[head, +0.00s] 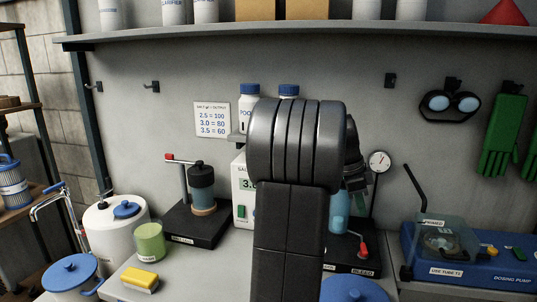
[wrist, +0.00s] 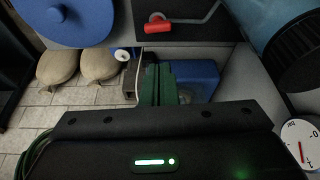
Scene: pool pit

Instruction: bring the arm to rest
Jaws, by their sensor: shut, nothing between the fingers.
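My arm (head: 290,220) stands upright in the middle of the head view and hides part of the bench behind it.
Close to my gripper are a blue lid (wrist: 68,18), a red-handled lever (wrist: 158,24) and a dial gauge (wrist: 299,144). Below lie sacks (wrist: 98,64) and a blue box (wrist: 195,78). A dosing pump (head: 470,262) stands at right; a shelf (head: 350,28) runs above.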

